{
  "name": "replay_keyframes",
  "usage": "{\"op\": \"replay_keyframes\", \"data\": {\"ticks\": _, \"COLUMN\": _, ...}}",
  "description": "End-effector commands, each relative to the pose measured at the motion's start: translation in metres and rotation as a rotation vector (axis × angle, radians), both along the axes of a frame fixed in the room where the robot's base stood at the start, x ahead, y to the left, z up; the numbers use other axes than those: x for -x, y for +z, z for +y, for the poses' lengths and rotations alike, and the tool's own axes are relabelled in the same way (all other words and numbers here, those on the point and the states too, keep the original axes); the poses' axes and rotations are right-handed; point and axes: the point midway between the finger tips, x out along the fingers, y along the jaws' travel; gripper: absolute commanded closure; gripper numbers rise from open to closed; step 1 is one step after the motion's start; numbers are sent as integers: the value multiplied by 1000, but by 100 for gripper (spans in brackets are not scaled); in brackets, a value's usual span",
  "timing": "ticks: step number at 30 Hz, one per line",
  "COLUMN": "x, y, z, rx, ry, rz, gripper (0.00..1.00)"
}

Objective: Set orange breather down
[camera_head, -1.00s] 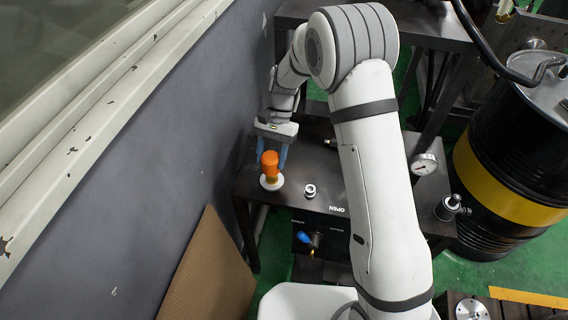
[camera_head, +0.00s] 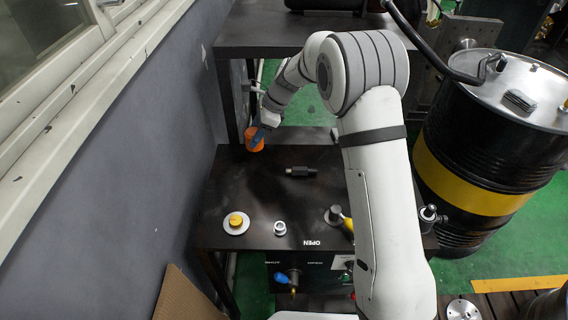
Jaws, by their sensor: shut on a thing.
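The orange breather (camera_head: 254,142) is a short orange cap near the back left edge of the dark table (camera_head: 225,180). My gripper (camera_head: 259,131), with blue fingers, is shut on it from above and behind. The fingers partly cover its upper side. I cannot tell whether its underside touches the table or hangs just above it. A round white flange with a yellow centre (camera_head: 236,222) sits bare at the table's front left.
A black cylindrical fitting (camera_head: 300,171) lies mid-table. A small silver ring fitting (camera_head: 280,228) stands right of the flange. A grey wall borders the left side. My arm hides much of the table's right. Bare tabletop lies between the breather and flange.

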Motion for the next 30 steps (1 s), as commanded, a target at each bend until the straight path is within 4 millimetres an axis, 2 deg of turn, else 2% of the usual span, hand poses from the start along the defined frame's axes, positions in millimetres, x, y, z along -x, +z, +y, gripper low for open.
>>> {"op": "replay_keyframes", "data": {"ticks": 6, "x": 1, "y": -42, "z": -1, "rx": 2, "ry": 2, "rz": 4, "gripper": 75}}
{"op": "replay_keyframes", "data": {"ticks": 17, "x": 2, "y": -85, "z": 0, "rx": 2, "ry": 3, "rz": 4, "gripper": 75}}
{"op": "replay_keyframes", "data": {"ticks": 29, "x": 1, "y": -93, "z": 1, "rx": 1, "ry": 5, "rz": 1, "gripper": 75}}
{"op": "replay_keyframes", "data": {"ticks": 30, "x": 1, "y": -92, "z": 1, "rx": 1, "ry": 6, "rz": 1, "gripper": 48}}
